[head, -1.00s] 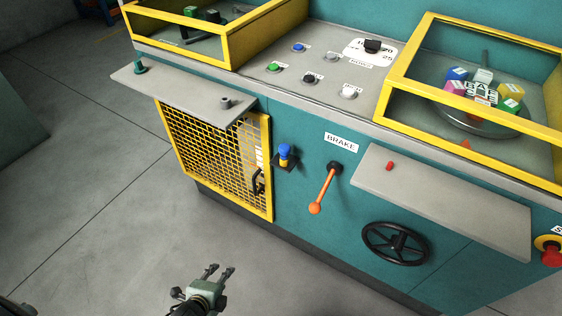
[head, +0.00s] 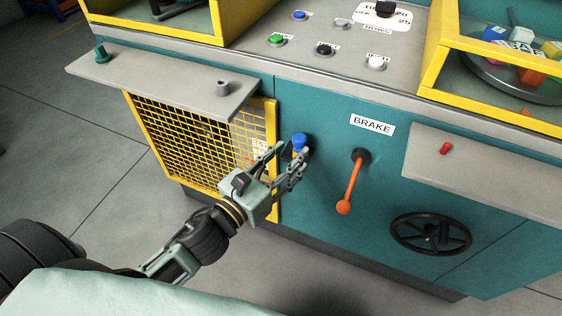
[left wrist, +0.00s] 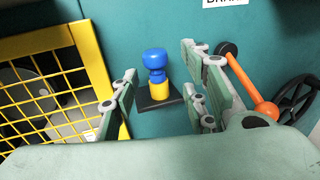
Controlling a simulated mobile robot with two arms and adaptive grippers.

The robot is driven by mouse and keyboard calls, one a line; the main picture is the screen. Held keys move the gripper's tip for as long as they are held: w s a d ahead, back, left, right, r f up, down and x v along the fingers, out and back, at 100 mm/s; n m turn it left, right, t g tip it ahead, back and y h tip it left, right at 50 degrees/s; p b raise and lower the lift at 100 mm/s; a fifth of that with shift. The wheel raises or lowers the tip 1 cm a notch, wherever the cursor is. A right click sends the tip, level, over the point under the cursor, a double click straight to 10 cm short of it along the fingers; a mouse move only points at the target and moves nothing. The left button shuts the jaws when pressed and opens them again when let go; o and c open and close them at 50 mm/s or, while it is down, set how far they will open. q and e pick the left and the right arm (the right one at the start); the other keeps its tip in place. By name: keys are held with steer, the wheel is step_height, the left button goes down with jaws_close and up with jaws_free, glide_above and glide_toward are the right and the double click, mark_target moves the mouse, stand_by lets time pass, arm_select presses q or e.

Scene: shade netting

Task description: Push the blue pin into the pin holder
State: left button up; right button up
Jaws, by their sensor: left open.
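The blue pin (head: 299,140) stands upright on the front of the teal machine, beside the yellow mesh guard. In the left wrist view the pin (left wrist: 155,61) has a rounded blue knob with a yellow section below it. The pin holder (left wrist: 152,105) is a dark bracket at its base on the panel. My left gripper (head: 291,156) is open, its fingers on either side of the pin and partly covering it in the head view. In the left wrist view the pin lies between the spread fingers, with gaps on both sides. My right gripper is not in view.
A yellow mesh guard (head: 188,143) is left of the pin. An orange brake lever (head: 350,187) is to its right, with a black handwheel (head: 430,235) farther right. A grey shelf (head: 165,80) juts out above the mesh.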

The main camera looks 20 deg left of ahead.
mark_target(296, 148)
arm_select(q)
steer(key=shift+x, duration=2.8)
jaws_close()
